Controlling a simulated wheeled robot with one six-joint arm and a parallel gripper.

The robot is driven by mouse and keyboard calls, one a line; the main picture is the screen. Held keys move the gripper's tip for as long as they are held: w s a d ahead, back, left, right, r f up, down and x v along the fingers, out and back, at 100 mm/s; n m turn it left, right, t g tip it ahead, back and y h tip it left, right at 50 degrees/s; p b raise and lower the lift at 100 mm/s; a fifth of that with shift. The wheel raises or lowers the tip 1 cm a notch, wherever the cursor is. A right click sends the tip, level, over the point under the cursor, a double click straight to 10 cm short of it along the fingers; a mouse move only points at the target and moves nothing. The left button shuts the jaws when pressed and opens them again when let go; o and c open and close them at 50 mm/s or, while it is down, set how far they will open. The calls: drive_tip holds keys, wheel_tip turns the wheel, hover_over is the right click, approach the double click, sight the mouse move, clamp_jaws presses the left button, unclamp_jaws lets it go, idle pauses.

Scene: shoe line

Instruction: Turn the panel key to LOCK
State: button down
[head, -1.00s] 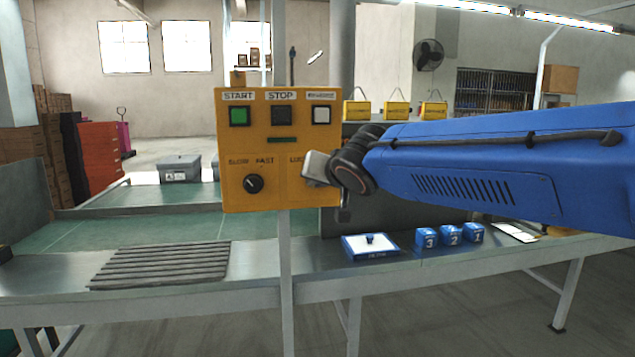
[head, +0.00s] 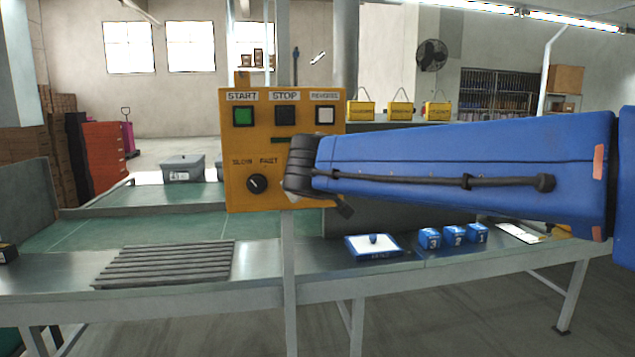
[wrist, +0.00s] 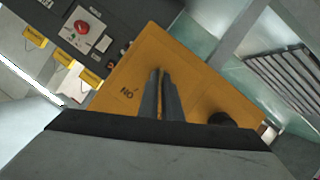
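The yellow control panel (head: 262,140) stands on a post in the middle of the head view. The wrist view shows its face (wrist: 205,85) tilted, with the letters "NO" left of my fingers. The panel key is not visible; my arm hides the panel's lower right in the head view. My gripper (wrist: 161,72) has its two grey fingers close together, pointing at the panel face. I cannot tell whether they hold anything or touch the panel.
The black SLOW/FAST knob (head: 257,184) is left of my wrist, and also shows in the wrist view (wrist: 222,118). START (head: 243,116), STOP (head: 285,116) and a white button (head: 325,115) are above. A white-topped blue tray (head: 373,246) and numbered blue blocks (head: 453,235) lie below.

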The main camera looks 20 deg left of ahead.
drive_tip(key=shift+n, duration=0.4)
drive_tip(key=shift+f, duration=0.1)
drive_tip(key=c, duration=2)
unclamp_jaws()
drive_tip(key=v, duration=1.7)
drive_tip(key=shift+s+a+f, duration=0.15)
drive_tip(key=shift+s+a, duration=0.05)
drive_tip(key=shift+s, duration=0.2)
